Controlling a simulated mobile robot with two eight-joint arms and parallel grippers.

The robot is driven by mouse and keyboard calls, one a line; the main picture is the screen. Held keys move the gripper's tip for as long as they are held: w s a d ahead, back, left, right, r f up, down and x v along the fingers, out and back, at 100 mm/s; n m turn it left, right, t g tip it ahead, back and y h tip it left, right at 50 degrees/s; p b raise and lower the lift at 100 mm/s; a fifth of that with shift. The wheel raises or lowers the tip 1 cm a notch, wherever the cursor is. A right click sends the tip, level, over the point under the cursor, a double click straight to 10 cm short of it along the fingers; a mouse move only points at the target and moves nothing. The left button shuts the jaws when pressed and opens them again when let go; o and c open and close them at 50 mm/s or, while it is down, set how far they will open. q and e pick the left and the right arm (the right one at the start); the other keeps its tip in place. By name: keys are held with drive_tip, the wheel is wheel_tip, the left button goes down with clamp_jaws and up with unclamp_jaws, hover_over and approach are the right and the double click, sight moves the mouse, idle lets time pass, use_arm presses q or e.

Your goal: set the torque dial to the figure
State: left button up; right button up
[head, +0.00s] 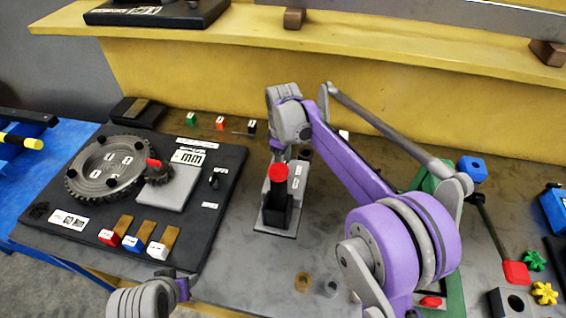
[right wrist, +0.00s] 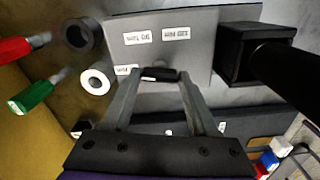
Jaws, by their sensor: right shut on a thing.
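The torque dial is a small black knob (right wrist: 160,74) on a grey plate (right wrist: 200,22) with small white labels, upside down in the right wrist view; their figures are too small to read surely. My right gripper (right wrist: 159,76) is shut on the knob, its fingers at both sides. In the head view it reaches down (head: 281,153) behind a black post with a red top (head: 278,172), and the knob is hidden there. A white card (head: 68,221) on the black board carries a figure that looks like 60 Nm. My left gripper (head: 187,285) is at the bottom edge; its fingers are unclear.
The black board (head: 225,175) bears a large gear wheel (head: 100,165) and red, blue and white blocks in front. Green, red and black pieces (head: 220,123) stand behind. Loose rings (head: 302,282) lie on the grey table. A green fixture (head: 440,175) stands right.

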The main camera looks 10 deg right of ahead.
drive_tip(key=shift+n, duration=0.8)
drive_tip(key=o, duration=1.4)
drive_tip(key=shift+r, duration=0.15)
wheel_tip(320, 180, up, 11)
drive_tip(key=shift+f+p, duration=0.2)
drive_tip(key=shift+p, duration=0.1)
